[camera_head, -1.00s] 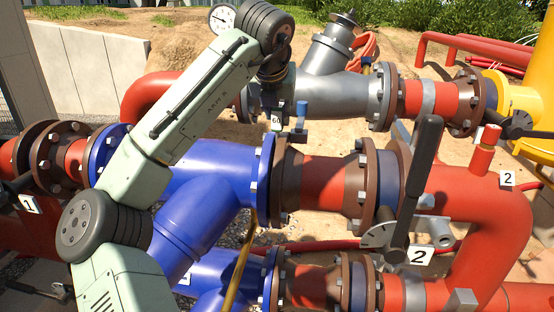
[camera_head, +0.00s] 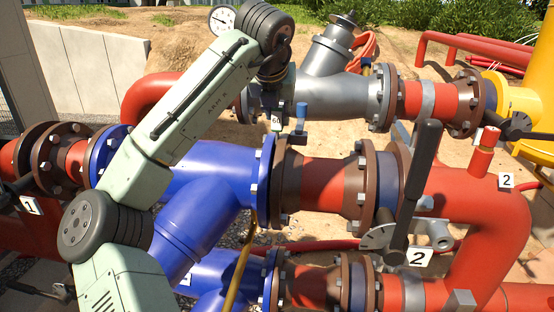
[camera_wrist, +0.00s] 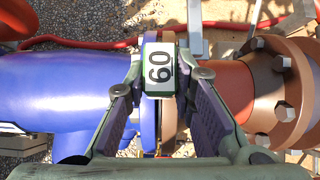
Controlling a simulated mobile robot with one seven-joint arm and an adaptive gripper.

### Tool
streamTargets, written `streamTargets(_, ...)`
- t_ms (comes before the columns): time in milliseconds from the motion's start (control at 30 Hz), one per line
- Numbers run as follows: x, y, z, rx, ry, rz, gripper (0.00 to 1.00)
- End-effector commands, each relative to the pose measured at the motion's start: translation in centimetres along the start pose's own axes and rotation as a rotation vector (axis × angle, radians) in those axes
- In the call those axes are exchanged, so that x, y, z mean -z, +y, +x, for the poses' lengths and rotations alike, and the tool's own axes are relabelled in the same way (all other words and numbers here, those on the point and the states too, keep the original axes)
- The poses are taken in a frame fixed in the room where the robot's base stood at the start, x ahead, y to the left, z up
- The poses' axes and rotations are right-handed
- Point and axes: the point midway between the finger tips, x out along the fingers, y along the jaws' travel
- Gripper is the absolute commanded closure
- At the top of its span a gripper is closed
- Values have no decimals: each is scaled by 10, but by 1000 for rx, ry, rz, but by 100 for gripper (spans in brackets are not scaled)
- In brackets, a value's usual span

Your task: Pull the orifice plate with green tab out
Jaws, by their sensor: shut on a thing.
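The orifice plate's tab (camera_wrist: 158,68) has a green edge and a white face marked 60. In the wrist view it lies between my fingertips, above the joint of the blue flange (camera_wrist: 148,122) and the brown flange (camera_wrist: 169,120). My gripper (camera_wrist: 161,82) is shut on this tab. In the head view the small tab (camera_head: 276,121) shows below my wrist, just above the top of the blue flange (camera_head: 264,180). The plate's body is hidden, so I cannot tell how far it sits in the joint.
A black lever (camera_head: 418,180) stands upright right of the joint. A grey pipe (camera_head: 350,95) runs behind my gripper. A blue-handled fitting (camera_head: 301,115) is close to its right. A pressure gauge (camera_head: 221,20) stands left of my wrist. Open sandy ground lies behind.

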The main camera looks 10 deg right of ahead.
Motion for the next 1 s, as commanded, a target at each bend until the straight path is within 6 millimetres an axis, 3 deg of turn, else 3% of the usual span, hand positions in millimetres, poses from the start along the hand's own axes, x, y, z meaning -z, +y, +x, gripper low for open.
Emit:
streamTargets(667,-6,0,-8,1,-2,0,100)
streamTargets(1000,-22,0,-26,2,-2,0,100)
